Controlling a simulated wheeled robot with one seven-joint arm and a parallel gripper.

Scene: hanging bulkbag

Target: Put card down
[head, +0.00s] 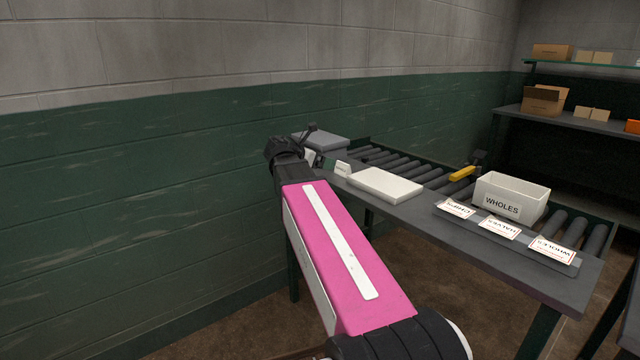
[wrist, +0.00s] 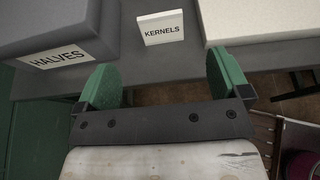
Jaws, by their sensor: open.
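A small white card reading KERNELS (wrist: 161,28) stands on the grey bench beyond my fingertips; it also shows in the head view (head: 343,169). My gripper (wrist: 162,72) is open, its two green fingers spread wide with nothing between them. The card lies ahead of the gap and looks apart from both fingers. A second card reading HALVES (wrist: 58,60) is at the front face of a grey box (wrist: 60,28), left of my left finger; I cannot tell whether it leans or is fixed there. In the head view my gripper (head: 326,163) is small and partly hidden by my wrist.
A white slab (head: 385,184) lies right of the KERNELS card. Cards for chips (head: 456,208), halves (head: 499,228) and wholes (head: 553,250) lie along the bench's front strip. A white bin marked WHOLES (head: 512,196) and a yellow-handled object (head: 462,173) are on the rollers. A wall stands behind.

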